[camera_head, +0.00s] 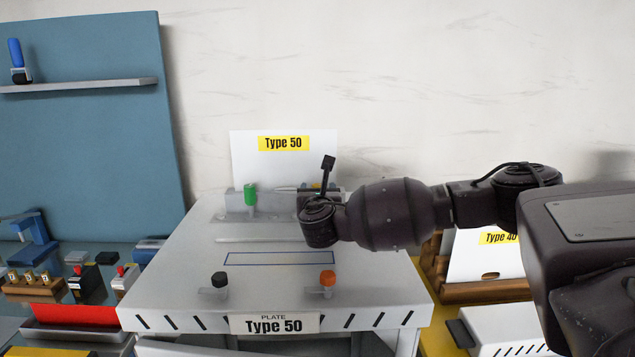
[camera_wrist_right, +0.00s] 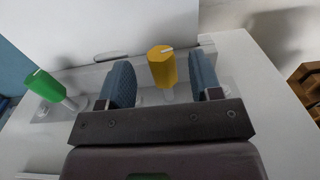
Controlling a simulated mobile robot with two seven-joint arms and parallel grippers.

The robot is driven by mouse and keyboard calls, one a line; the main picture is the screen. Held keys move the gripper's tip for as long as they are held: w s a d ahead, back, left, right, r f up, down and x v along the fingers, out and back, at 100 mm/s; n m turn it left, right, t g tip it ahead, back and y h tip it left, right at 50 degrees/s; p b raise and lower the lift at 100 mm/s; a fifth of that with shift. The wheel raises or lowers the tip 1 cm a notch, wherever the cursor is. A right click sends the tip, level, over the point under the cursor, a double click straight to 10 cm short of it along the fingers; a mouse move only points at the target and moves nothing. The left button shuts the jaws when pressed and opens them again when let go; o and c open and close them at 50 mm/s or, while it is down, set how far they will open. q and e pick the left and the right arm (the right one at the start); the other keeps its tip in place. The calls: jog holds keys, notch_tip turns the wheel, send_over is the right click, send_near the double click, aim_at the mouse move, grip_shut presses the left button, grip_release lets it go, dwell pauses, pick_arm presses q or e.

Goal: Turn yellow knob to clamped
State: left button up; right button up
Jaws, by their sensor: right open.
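The yellow knob (camera_wrist_right: 162,68) stands upright on a pale stem in the right wrist view, with a short white mark on its top. My right gripper (camera_wrist_right: 163,84) is open, its two blue-grey fingers on either side of the knob with gaps visible on both sides. In the head view my right wrist (camera_head: 320,222) covers most of the knob at the back of the white Type 50 plate fixture (camera_head: 160,290). I cannot read a clamped marking. My left gripper is not in view.
A green knob (camera_wrist_right: 45,86) stands left of the gripper, also seen in the head view (camera_head: 250,195). A black knob (camera_head: 219,280) and an orange knob (camera_head: 327,278) stand at the fixture's front. A Type 50 card (camera_head: 283,165) stands behind. The Type 40 station (camera_head: 484,262) is right.

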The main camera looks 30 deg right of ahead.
aim_at(318, 184)
jog(key=shift+p+x, duration=0.4)
jog(key=shift+x, duration=2.3)
jog(key=c, duration=0.9)
jog(key=shift+c, duration=0.2)
